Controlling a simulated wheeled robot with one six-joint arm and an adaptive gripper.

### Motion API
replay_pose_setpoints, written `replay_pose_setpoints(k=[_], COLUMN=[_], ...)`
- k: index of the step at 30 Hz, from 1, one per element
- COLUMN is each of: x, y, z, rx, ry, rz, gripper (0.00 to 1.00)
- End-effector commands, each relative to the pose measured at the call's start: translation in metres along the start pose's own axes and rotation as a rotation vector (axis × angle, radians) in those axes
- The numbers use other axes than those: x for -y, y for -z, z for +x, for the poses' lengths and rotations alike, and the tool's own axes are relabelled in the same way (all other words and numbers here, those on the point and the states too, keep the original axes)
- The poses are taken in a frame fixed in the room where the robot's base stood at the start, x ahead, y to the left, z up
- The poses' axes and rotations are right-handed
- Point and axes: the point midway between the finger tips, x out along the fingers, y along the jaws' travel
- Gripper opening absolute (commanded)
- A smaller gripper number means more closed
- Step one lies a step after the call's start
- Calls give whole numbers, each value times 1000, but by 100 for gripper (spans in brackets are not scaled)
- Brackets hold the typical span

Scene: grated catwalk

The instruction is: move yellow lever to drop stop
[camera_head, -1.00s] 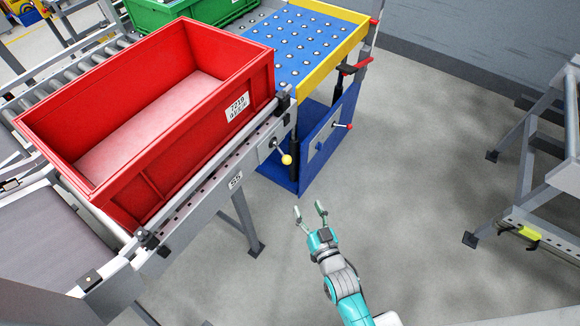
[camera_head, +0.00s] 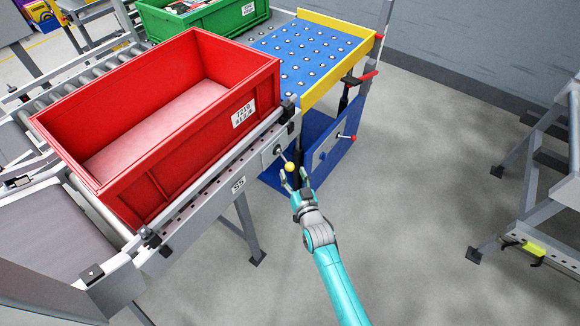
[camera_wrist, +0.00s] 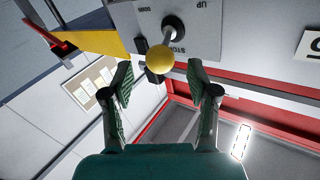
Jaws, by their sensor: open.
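The yellow-knobbed lever (camera_head: 289,166) sticks out from a grey control plate on the conveyor's side, below the red crate's near right corner. In the wrist view its round yellow knob (camera_wrist: 160,59) stands on a short metal rod from a black pivot, on the grey plate (camera_wrist: 205,38). The plate's lettering is inverted; "UP" and "STOP" can be read. My gripper (camera_wrist: 158,78) is open, its fingertips on either side of the knob's near edge, with gaps visible. In the head view my gripper (camera_head: 294,175) is just below the knob. Contact cannot be told.
A red crate (camera_head: 205,140) sits on the conveyor. Black stop pieces (camera_head: 150,238) stand on the conveyor's near rail. A blue ball table (camera_head: 300,58) with a yellow edge and red-handled levers stands behind. A grey frame stands right. The floor between is clear.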

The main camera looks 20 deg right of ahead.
Motion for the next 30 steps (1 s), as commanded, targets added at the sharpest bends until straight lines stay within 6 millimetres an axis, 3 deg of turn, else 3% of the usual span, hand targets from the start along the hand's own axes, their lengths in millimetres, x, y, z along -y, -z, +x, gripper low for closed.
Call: replay_pose_setpoints(k=[3,9,20,23,27,30], x=[0,0,0,0,0,0], y=[1,0,0,0,0,0], z=[18,34,37,37,37,37], rx=[-1,-1,0,0,0,0], ry=[0,0,0,0,0,0], rz=[0,0,0,0,0,0], gripper=[59,59,59,39,4,0])
